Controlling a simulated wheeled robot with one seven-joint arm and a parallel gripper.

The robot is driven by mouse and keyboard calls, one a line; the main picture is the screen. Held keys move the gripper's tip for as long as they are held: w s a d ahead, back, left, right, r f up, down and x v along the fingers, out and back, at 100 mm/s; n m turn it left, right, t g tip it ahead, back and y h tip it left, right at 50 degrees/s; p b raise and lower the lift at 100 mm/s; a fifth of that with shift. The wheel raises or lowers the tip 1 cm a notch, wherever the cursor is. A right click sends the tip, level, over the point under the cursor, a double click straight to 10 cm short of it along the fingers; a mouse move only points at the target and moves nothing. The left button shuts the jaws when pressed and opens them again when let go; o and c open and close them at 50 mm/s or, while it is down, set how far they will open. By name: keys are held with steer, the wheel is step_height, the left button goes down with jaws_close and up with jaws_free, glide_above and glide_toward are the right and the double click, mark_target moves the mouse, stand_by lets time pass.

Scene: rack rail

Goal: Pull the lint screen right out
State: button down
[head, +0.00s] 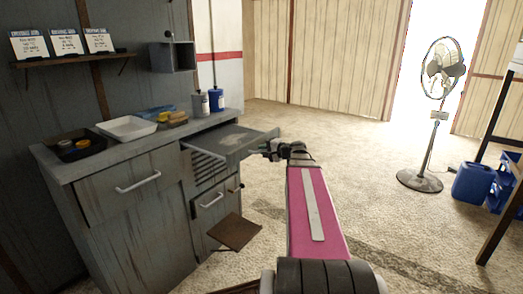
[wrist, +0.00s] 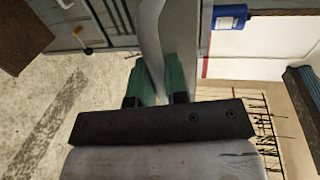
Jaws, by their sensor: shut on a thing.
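The lint screen (head: 250,137) is a flat grey panel that sticks out level from the right side of the grey cabinet, above a vented front. Its inner end is still within the cabinet as far as I can see. My gripper (head: 262,151) is at the outer front edge of the screen, shut on it. In the wrist view the green fingers of my gripper (wrist: 166,84) stand on either side of a pale grey edge of the screen (wrist: 150,32). The fingers hide part of that edge.
The cabinet (head: 130,205) carries a white tray (head: 127,128), a black tray (head: 75,148) and bottles (head: 216,99). A small brown panel (head: 234,232) juts out low in front. A fan (head: 420,179) and blue container (head: 472,182) stand right. The floor between is clear.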

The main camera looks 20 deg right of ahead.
steer(key=c, duration=1.1)
jaws_free()
steer(key=shift+c, duration=0.2)
steer(key=v, duration=1)
steer(key=shift+s+d, duration=0.2)
steer(key=shift+s, duration=0.15)
steer(key=s+a+f+n+g+h, duration=0.3)
steer(key=a+f+g, duration=0.1)
steer(key=a+f, duration=0.3)
steer(key=s+a+f+n+g+h, duration=0.3)
steer(key=a+f, duration=0.4)
steer(key=f, duration=0.4)
steer(key=s+a+f+n+g+h, duration=0.3)
steer(key=s+a+f+n+g, duration=0.1)
steer(key=a+f, duration=0.4)
steer(key=shift+s+f+n+g, duration=0.25)
steer(key=shift+f+n+g, duration=0.15)
steer(key=shift+f+g, duration=0.5)
